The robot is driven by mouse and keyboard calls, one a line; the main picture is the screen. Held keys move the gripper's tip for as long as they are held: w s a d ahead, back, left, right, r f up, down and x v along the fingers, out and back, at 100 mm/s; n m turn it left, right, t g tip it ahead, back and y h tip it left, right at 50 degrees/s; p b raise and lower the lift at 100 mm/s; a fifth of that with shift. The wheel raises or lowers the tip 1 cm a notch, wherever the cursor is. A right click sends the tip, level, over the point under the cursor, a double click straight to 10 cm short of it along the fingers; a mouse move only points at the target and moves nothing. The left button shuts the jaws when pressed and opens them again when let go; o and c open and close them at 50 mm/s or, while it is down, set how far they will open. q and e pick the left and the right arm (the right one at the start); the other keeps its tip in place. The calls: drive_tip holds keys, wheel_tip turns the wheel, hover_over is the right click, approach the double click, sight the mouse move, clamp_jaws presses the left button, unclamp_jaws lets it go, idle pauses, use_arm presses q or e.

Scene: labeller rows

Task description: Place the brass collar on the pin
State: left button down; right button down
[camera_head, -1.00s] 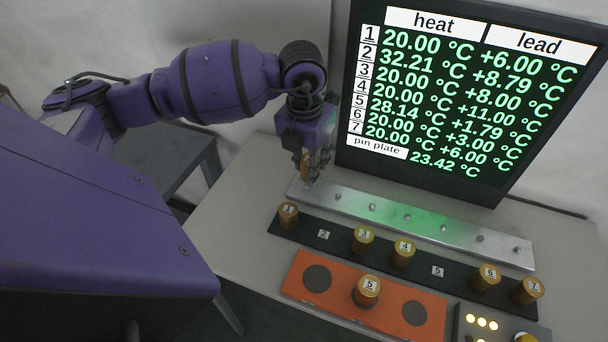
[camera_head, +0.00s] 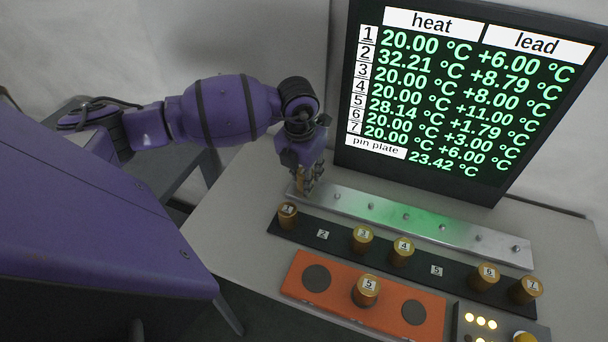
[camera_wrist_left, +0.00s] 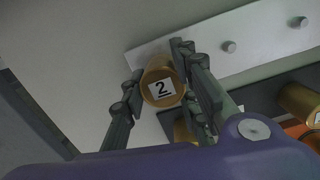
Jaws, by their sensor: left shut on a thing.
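My left gripper (camera_head: 308,186) is shut on a brass collar labelled 2, which shows clearly in the left wrist view (camera_wrist_left: 161,84) between the two fingers (camera_wrist_left: 158,60). The collar is over or at the left end of the silver pin plate (camera_head: 425,224). Several short pins stand in a row on the plate, such as this pin (camera_head: 370,206), also bare in the wrist view (camera_wrist_left: 228,46). Any pin under the held collar is hidden, so I cannot tell whether the collar is around one. My right gripper is not in view.
A black rack (camera_head: 395,265) holds several numbered brass collars; its places 2 and 5 are empty. Collar 5 (camera_head: 366,291) stands mid-way on an orange tray (camera_head: 335,308) with two bare dark discs. A dark screen (camera_head: 455,100) stands behind. A button box (camera_head: 480,337) is front right.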

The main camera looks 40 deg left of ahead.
sight(301, 176)
use_arm(q)
drive_tip(key=shift+f, duration=0.2)
drive_tip(key=c, duration=1.4)
unclamp_jaws()
drive_tip(key=shift+o, duration=0.2)
wheel_tip(301, 176, up, 12)
drive_tip(key=s, duration=0.1)
drive_tip(key=shift+s+r, duration=0.2)
drive_tip(key=shift+d, duration=0.1)
